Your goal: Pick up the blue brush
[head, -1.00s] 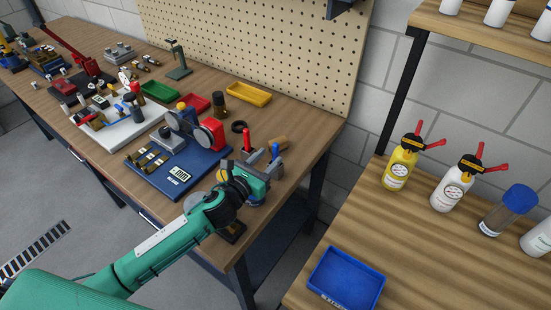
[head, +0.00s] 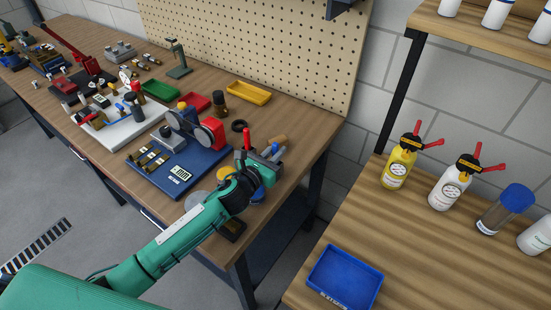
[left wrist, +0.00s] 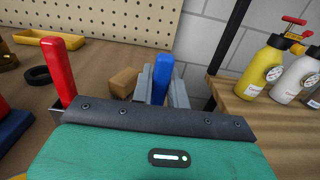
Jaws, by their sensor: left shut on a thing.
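The blue brush shows as an upright blue handle (head: 274,149) near the right end of the workbench; its lower part is hidden. In the left wrist view the handle (left wrist: 162,70) stands between the grey fingers of my left gripper (left wrist: 161,85), which are shut on it. In the head view my left gripper (head: 268,157) reaches over the bench's front edge to it. A red-handled brush (head: 246,140) stands upright just left of it and also shows at the left of the wrist view (left wrist: 63,65). My right gripper is not in view.
A wooden block (left wrist: 124,80) lies beside the fingers, with a black ring (head: 239,126) farther left. A blue fixture board (head: 190,175) lies left of the gripper. A blue tray (head: 345,280) and bottles (head: 398,165) stand on the separate right table.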

